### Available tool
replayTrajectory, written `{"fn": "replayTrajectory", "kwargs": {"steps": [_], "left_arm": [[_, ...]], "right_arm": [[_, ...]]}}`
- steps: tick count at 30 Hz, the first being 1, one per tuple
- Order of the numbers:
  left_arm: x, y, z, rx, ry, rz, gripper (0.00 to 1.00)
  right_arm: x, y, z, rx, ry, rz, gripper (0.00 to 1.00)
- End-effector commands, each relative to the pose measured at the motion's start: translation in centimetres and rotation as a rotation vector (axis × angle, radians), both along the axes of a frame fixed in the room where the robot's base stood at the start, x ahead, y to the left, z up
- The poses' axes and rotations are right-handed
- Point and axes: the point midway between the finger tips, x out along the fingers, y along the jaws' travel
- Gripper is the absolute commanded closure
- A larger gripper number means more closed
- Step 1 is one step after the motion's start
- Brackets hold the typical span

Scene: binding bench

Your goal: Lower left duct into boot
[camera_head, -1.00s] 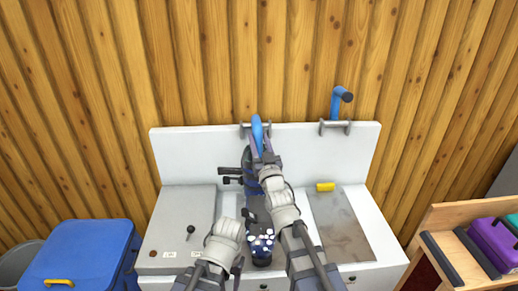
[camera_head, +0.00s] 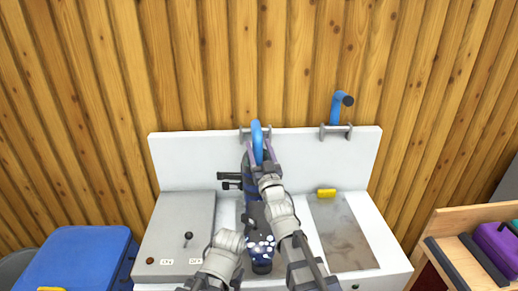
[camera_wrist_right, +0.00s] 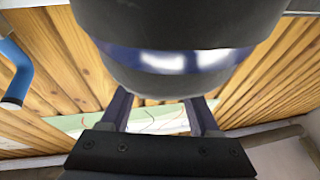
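The left duct (camera_head: 257,138) is a blue curved pipe at a bracket on the white back panel, above the boot. The boot (camera_head: 262,263) is dark with white spots near its toe and buckles at its left; my right arm partly hides it. My right gripper (camera_head: 260,153) has its fingers apart, one on each side of the duct in the head view; I cannot tell whether they touch it. In the right wrist view a large dark rounded body with a blue band, probably the boot, covers the fingertips (camera_wrist_right: 160,108). My left gripper (camera_head: 240,240) is low beside the boot; its fingertips are unclear.
The right duct (camera_head: 338,107) sits at its own bracket (camera_head: 335,131). A grey panel with a knob (camera_head: 188,237) is at left. A blue bin (camera_head: 85,255) stands further left.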

Motion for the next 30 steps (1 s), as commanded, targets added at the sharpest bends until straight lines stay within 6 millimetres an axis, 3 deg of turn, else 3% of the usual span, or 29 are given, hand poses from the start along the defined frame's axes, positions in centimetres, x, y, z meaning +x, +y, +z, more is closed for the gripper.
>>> {"fn": "replayTrajectory", "kwargs": {"steps": [14,27,30], "left_arm": [[0.0,0.0,-0.4,0.0,0.0,0.0,0.44],[0.0,0.0,-2.7,0.0,0.0,0.0,0.44],[0.0,0.0,-2.9,0.0,0.0,0.0,0.44]], "right_arm": [[-0.8,-0.1,-0.4,0.0,0.001,0.0,0.28],[-6.7,-1.3,-2.7,0.0,0.001,0.0,0.28],[-7.3,-1.4,-2.9,0.0,0.001,0.0,0.28]]}}
